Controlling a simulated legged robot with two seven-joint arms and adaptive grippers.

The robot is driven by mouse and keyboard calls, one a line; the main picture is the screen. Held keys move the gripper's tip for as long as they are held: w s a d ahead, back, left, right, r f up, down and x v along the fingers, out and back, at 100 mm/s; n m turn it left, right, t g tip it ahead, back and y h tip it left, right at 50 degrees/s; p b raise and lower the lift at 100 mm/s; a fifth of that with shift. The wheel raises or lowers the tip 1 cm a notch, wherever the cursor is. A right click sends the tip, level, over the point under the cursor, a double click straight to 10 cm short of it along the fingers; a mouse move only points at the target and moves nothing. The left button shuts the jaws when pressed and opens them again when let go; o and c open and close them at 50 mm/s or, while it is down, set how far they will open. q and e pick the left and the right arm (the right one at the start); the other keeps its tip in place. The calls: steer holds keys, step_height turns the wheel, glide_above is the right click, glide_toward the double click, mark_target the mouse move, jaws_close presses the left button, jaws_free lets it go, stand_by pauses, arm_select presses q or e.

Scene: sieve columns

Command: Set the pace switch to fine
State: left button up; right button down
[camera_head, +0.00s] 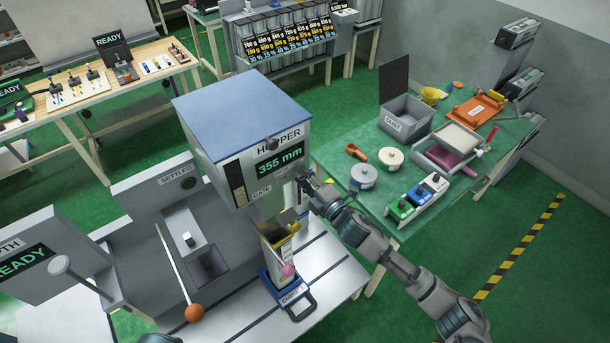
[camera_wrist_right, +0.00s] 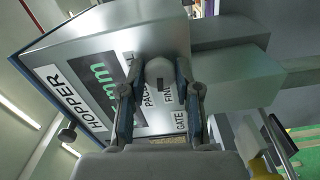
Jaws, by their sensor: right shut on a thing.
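The hopper (camera_head: 245,125) is a grey box with a blue top and a display reading 355 mm. In the right wrist view the hopper's face (camera_wrist_right: 75,70) is seen tilted, with PACE, FINE and GATE labels beside my gripper. My right gripper (camera_head: 306,184) is at the lower right of the hopper's front. In the right wrist view my right gripper (camera_wrist_right: 158,92) is shut on a pale rounded knob, the pace switch (camera_wrist_right: 159,71), between its fingers. The switch's setting cannot be read, as the fingers partly hide it and its labels. My left gripper is not in view.
A lever with an orange ball (camera_head: 194,313) is to the left. A green table (camera_head: 400,170) with a grey box (camera_head: 406,117) and tools is at the right.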

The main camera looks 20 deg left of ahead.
steer(key=shift+n, duration=0.8)
steer(key=shift+f, duration=0.1)
steer(key=c, duration=0.9)
jaws_free()
steer(key=shift+o, duration=0.3)
steer(key=shift+a, duration=0.15)
steer(key=v, duration=1.2)
steer(key=shift+a+f, duration=0.1)
steer(key=shift+a, duration=0.1)
